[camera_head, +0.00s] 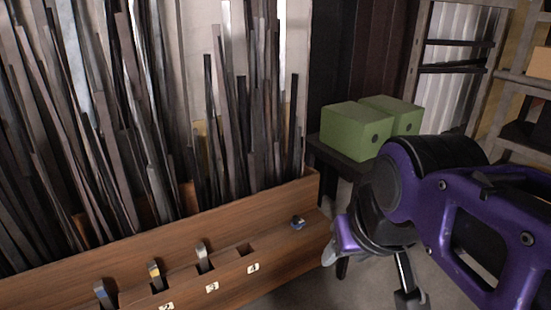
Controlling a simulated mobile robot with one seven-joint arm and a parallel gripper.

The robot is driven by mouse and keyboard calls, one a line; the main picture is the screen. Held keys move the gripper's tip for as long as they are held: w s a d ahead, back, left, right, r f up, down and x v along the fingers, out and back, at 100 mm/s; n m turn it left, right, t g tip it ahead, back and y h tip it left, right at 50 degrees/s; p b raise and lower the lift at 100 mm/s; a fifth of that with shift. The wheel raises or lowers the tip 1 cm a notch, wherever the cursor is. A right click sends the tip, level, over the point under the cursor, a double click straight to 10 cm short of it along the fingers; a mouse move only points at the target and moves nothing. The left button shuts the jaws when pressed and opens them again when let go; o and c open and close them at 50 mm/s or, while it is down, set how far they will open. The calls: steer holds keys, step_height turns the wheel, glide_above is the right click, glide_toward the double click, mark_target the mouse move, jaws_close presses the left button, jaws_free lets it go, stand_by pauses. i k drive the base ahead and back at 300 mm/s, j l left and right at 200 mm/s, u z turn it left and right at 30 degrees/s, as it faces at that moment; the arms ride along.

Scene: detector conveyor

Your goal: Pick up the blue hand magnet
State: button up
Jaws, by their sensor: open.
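A small blue and silver rounded thing (298,222), which may be the blue hand magnet, lies on the right part of the wooden ledge. A silver-topped tool with a bluish tint (104,293) stands in the ledge at the lower left; I cannot tell which of the two is the magnet. My gripper (333,250) is just right of the ledge's right end, apart from the rounded thing. It is open and nothing shows in it. My purple and black arm hides part of the gripper.
The wooden ledge (225,285) has numbered slots; a yellow-banded tool (155,275) and a grey tool (203,257) stand in it. Slot 4 looks empty. Many long bars (150,130) lean behind it. Green boxes (356,130) sit on a dark table (340,160) behind my arm.

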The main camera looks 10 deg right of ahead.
mark_target(297, 223)
steer(key=z, duration=0.2)
steer(key=i+l+u, duration=0.4)
steer(key=l, duration=0.25)
steer(key=i+l+u, duration=0.2)
steer(key=l, duration=0.15)
steer(key=i+l+u, duration=0.2)
steer(key=l, duration=0.2)
